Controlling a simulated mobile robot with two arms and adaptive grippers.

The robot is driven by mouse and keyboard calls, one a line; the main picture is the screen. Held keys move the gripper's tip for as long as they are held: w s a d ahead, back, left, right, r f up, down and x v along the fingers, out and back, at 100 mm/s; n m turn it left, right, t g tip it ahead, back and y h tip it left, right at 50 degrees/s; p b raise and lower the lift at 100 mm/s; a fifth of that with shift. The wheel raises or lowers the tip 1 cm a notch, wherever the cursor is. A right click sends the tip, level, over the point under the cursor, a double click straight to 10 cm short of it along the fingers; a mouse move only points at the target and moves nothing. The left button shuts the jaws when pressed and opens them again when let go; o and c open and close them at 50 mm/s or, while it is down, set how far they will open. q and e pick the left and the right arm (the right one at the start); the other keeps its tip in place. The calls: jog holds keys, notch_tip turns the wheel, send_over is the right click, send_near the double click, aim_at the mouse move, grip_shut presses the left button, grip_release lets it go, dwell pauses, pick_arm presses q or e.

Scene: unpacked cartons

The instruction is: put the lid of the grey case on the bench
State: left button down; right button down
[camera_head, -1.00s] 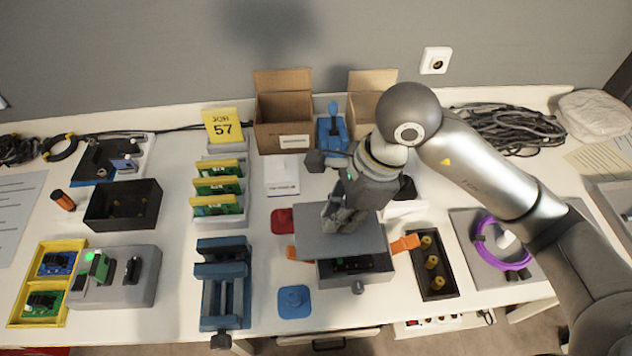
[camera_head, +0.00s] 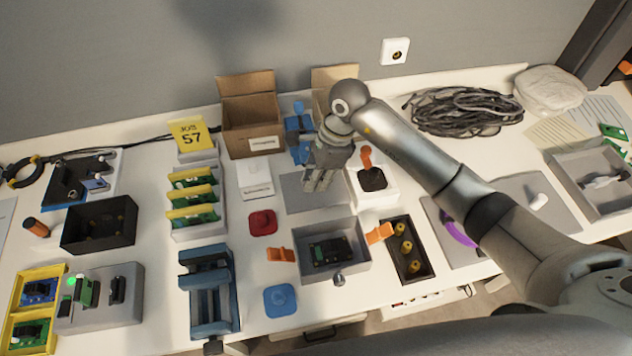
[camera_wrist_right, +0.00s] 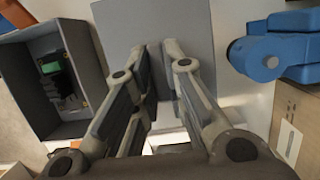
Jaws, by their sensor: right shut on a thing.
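The grey case (camera_head: 362,262) stands open on the bench (camera_head: 345,292), with a dark green board inside and an orange latch swung out on each side. Its flat grey lid (camera_head: 302,192) is behind the case, at or just above the bench top; I cannot tell whether it touches. My right gripper (camera_head: 318,184) is shut on the lid and hides part of it. In the right wrist view the lid (camera_wrist_right: 150,25) runs out beyond the fingers, with the open case (camera_wrist_right: 85,70) at left. My left gripper is not in view.
A white box with an orange-handled joystick (camera_head: 372,178) stands right of the lid. A white carton (camera_head: 256,180) and red button (camera_head: 263,222) are at its left. A blue device (camera_head: 300,125) and cardboard boxes (camera_head: 250,110) stand behind. A black bin (camera_head: 428,262) is right of the case.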

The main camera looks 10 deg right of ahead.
jog(key=shift+w+f, duration=0.35)
jog(key=shift+f, duration=0.05)
notch_tip(320, 180, down, 3)
jog(key=shift+w+p, duration=0.1)
jog(key=shift+p, duration=0.5)
jog(key=shift+d+f, duration=0.1)
jog(key=shift+f, duration=0.1)
jog(key=shift+f, duration=0.1)
jog(key=shift+f+b, duration=0.15)
jog(key=shift+b, duration=0.15)
jog(key=c, duration=1.5)
grip_release()
